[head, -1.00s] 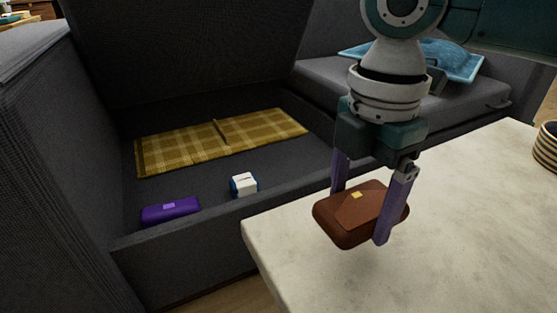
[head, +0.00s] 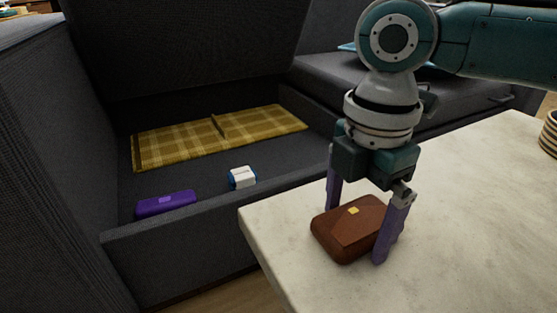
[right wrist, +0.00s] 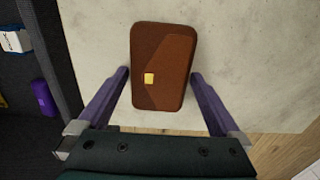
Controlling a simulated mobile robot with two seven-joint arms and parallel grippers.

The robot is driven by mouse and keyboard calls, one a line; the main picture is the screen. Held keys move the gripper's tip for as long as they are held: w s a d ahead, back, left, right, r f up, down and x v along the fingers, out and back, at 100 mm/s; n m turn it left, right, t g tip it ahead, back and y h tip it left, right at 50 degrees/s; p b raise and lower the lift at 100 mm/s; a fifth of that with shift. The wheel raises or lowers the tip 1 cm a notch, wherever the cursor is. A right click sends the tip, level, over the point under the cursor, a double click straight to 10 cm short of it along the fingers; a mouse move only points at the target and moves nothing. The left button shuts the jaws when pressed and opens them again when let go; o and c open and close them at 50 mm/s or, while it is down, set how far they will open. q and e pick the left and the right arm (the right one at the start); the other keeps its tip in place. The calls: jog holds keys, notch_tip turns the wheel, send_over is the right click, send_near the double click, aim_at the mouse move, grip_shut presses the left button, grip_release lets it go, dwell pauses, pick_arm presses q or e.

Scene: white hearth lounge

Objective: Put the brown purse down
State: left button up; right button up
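The brown purse (head: 345,232), with a small yellow clasp, lies flat on the pale stone tabletop (head: 470,200) near its left corner. It also shows in the right wrist view (right wrist: 165,60), ahead of and partly between the fingers. My right gripper (head: 364,232) is over the purse with its purple fingers on either side of it. In the right wrist view, the gripper (right wrist: 160,74) is open, with a narrow gap between each fingertip and the purse. My left gripper is not in view.
An open dark grey storage sofa (head: 190,250) stands left of the table. Inside lie a yellow plaid blanket (head: 180,142), a purple case (head: 166,204) and a white and blue box (head: 242,177). A striped round container (head: 549,135) stands at the table's right edge. The tabletop between is clear.

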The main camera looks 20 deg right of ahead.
aim_at(355, 220)
jog(key=shift+r, duration=0.15)
notch_tip(355, 220, up, 12)
jog(key=p, duration=0.9)
jog(key=s+a+f+m+t+y, duration=0.1)
jog(key=s+a+f+m+y, duration=0.1)
jog(key=s+a+m, duration=0.3)
jog(key=s+a+f+m+t+y, duration=0.1)
jog(key=s+a+f+m, duration=0.15)
jog(key=a, duration=0.45)
jog(key=s+d+m+t+h, duration=0.1)
jog(key=s+d+m+h, duration=0.1)
jog(key=s+d+m, duration=0.6)
jog(key=shift+s+d+f+m+t+h, duration=0.3)
jog(key=shift+d+m+h, duration=0.1)
jog(key=shift+d+m, duration=0.4)
